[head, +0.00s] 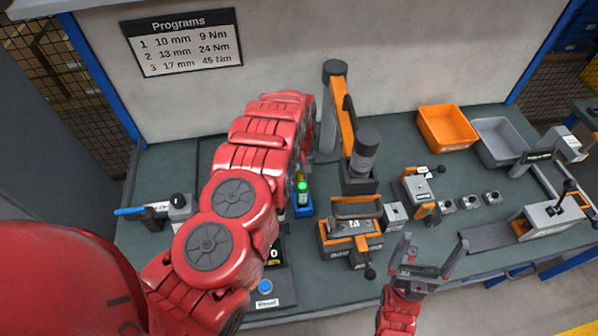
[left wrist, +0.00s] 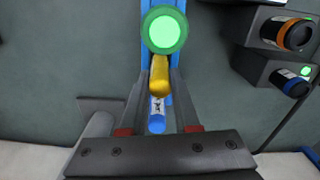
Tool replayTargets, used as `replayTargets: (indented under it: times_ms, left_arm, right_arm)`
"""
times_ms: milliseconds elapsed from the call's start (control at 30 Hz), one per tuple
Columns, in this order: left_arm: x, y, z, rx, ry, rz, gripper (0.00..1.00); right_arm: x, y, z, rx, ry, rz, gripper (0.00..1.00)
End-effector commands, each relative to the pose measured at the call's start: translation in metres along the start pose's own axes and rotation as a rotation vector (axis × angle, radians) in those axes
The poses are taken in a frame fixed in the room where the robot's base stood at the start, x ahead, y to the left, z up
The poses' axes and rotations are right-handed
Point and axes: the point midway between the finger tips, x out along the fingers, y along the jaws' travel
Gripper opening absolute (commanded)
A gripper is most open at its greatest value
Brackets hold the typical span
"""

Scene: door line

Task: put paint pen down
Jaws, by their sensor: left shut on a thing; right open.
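Just beyond is a blue holder (left wrist: 149,63) with a lit green round lamp (left wrist: 164,30). In the head view my red left arm hides the left fingers and pen; the blue holder (head: 303,209) shows beside it. My right gripper (head: 434,245) is open and empty over the bench's front edge.
A black and orange fixture (head: 350,235) stands right of the blue holder, with a tall orange and grey post (head: 340,115) behind. An orange bin (head: 447,128) and a grey bin (head: 500,140) stand at the back right. A blue-handled tool (head: 130,211) is at the left.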

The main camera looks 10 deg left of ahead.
Motion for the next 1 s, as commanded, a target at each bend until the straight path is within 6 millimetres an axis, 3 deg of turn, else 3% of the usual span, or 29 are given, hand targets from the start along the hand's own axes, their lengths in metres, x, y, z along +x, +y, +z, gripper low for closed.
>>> replayTargets:
  times_ms: [267,300,467,833,1000]
  left_arm:
    - [0.002,0.000,-0.001,0.000,0.002,0.001,0.00]
    - [0.002,0.000,-0.001,0.000,0.002,0.001,0.33]
    - [0.001,0.000,-0.001,-0.001,0.002,0.001,0.60]
    - [-0.003,0.001,-0.002,-0.001,0.003,0.002,0.60]
    - [-0.017,0.001,-0.002,-0.003,0.004,0.004,0.60]
  right_arm:
    - [-0.003,0.000,0.001,0.000,0.000,0.000,0.99]
    - [-0.002,0.000,0.000,0.000,0.000,0.000,0.99]
    - [-0.002,0.000,0.000,0.000,0.000,0.000,0.99]
    - [-0.002,0.000,0.000,0.000,0.000,0.000,0.99]
    - [-0.011,-0.001,0.002,0.000,0.000,0.000,0.99]
